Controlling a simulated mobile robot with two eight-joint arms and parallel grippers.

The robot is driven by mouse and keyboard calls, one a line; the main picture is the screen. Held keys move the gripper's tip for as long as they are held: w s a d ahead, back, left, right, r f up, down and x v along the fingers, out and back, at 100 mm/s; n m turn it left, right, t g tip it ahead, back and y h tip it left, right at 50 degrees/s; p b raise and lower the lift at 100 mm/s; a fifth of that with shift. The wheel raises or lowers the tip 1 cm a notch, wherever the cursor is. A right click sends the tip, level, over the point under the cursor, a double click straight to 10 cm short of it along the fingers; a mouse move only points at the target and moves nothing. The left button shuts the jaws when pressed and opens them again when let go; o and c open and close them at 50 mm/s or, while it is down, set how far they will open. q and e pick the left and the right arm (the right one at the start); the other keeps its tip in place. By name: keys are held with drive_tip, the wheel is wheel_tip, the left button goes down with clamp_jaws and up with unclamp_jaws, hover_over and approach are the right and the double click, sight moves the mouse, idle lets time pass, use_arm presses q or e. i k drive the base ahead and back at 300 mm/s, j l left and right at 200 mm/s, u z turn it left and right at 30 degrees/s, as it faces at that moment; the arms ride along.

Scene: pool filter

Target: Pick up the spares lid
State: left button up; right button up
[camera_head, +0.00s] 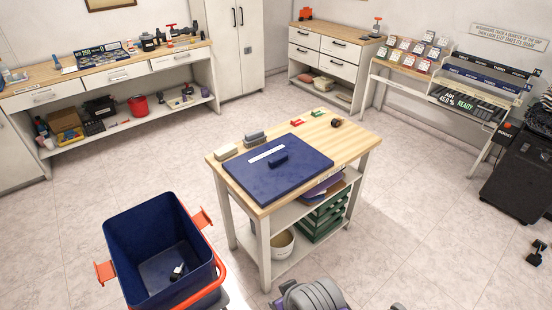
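A flat dark blue lid (262,178) lies on the wooden top of the work table in the middle of the view. I cannot make out either of my grippers in this view, and nothing is touching the lid.
Grey blocks (254,136) and small red and green parts (318,113) lie behind the lid on the table (352,143). A blue bin (130,236) with orange handles stands at the front left. Open floor (415,215) lies right of the table.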

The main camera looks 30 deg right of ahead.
sight(267, 172)
drive_tip(key=i+l+u, duration=0.2)
drive_tip(key=l, duration=0.3)
drive_tip(key=l+u, duration=0.25)
drive_tip(key=l, duration=0.25)
drive_tip(key=i+l+u, duration=0.15)
drive_tip(key=l, duration=0.15)
drive_tip(key=i+l+u, duration=0.1)
drive_tip(key=l, duration=0.25)
drive_tip(key=i+l+u, duration=0.15)
drive_tip(key=l, duration=0.2)
drive_tip(key=i+l, duration=0.2)
drive_tip(key=l+u, duration=0.05)
drive_tip(key=l, duration=0.05)
